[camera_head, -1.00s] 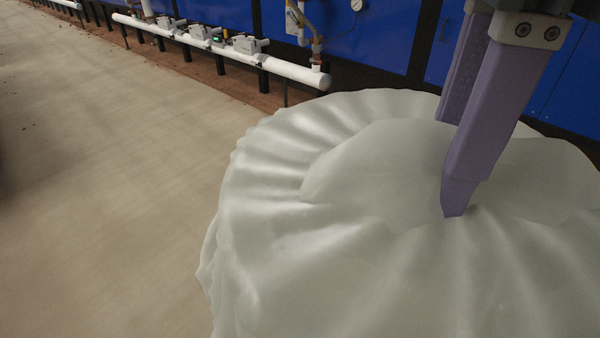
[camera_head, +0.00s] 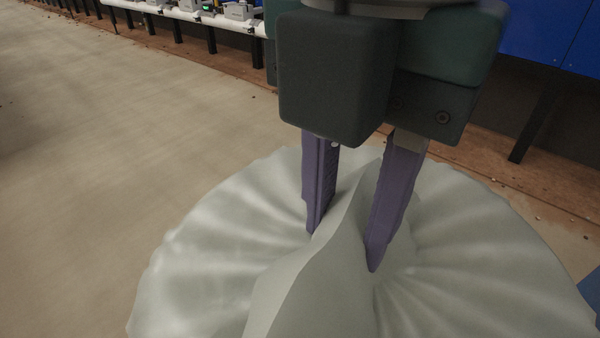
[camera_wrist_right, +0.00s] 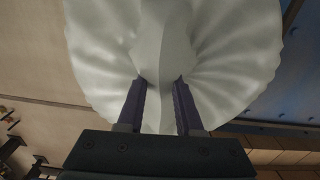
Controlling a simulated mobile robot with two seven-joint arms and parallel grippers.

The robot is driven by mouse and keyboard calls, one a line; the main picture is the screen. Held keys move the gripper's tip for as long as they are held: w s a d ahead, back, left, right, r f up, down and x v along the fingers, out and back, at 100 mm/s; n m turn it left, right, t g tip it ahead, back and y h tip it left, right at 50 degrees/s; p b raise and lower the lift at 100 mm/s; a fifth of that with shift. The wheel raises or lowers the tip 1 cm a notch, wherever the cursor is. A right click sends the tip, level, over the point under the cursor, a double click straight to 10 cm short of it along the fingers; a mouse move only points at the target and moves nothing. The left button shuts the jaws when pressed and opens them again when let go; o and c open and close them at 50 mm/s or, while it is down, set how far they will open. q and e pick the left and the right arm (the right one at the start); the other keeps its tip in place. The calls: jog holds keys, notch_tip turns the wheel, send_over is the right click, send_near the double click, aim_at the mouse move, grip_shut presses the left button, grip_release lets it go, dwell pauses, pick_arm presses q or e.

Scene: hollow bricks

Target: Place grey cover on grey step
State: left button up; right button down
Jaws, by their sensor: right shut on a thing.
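The grey cover (camera_head: 240,240) is a pale grey-green cloth, draped in round, pleated form over something that it hides. My right gripper (camera_head: 342,255) points down into the top of the cover, its two purple fingers on either side of a raised fold (camera_head: 325,265). It is shut on that fold. The right wrist view shows the fold of the cover (camera_wrist_right: 162,60) between the fingers (camera_wrist_right: 160,95), with pleats spreading out on both sides. The grey step cannot be made out in either view. My left gripper is not in view.
Bare concrete floor (camera_head: 80,150) lies open to the left. A brownish strip of ground (camera_head: 500,165) lies behind the cover.

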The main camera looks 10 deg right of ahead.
jog(key=shift+f+m, duration=0.3)
jog(key=shift+f, duration=0.35)
pick_arm(q)
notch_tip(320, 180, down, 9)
jog(key=b, duration=0.8)
pick_arm(e)
notch_tip(320, 180, down, 20)
jog(key=shift+r, duration=0.15)
jog(key=shift+a, duration=0.1)
jog(key=shift+b, duration=0.3)
jog(key=c, duration=0.6)
grip_release()
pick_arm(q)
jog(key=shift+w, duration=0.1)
pick_arm(e)
jog(key=shift+o, duration=0.2)
